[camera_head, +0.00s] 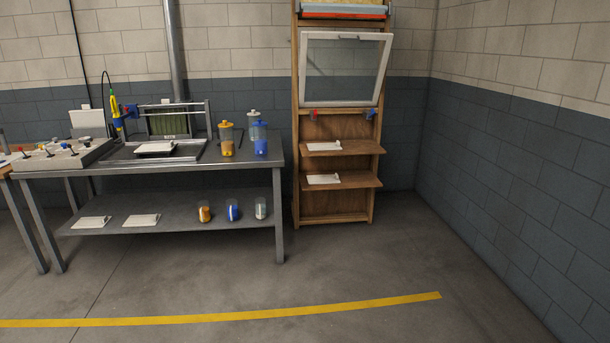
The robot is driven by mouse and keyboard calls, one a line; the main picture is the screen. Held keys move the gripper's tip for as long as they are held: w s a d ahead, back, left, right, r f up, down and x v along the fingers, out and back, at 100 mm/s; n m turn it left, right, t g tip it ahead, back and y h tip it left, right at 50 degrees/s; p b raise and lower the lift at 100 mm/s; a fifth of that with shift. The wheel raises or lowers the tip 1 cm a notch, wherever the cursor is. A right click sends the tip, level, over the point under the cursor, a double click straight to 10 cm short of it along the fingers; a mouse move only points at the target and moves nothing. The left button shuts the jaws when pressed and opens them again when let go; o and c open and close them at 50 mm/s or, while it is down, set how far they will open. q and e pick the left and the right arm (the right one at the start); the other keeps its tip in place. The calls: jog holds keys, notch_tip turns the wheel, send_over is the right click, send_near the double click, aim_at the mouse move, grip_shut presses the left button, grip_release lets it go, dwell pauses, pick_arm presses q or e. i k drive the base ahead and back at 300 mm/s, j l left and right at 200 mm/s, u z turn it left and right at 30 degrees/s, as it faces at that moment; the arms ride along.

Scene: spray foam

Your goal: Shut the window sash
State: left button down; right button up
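The window sash (343,69) is a white frame with a grey pane, set in the upper part of a tall wooden stand (297,150) against the back wall. The sash looks tilted out of the stand, its right side reaching past the right post. A small handle (348,36) shows on its top rail. A red part (313,114) and a blue part (371,114) sit just below its lower edge. Neither of my grippers is in view.
A grey metal workbench (262,168) with jars, clipboards and a yellow-green tool (115,110) stands left of the stand. Two wooden shelves (362,180) jut from the stand. The floor (350,270) in front is clear, crossed by a yellow stripe (250,316). A block wall (520,160) bounds the right.

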aim_at(305, 36)
jog(key=i+z, duration=0.3)
jog(key=i, duration=0.55)
jog(key=i+j+z, duration=0.1)
jog(key=i+z, duration=0.2)
jog(key=i, duration=0.55)
jog(key=i+z, duration=0.1)
jog(key=i, duration=1.75)
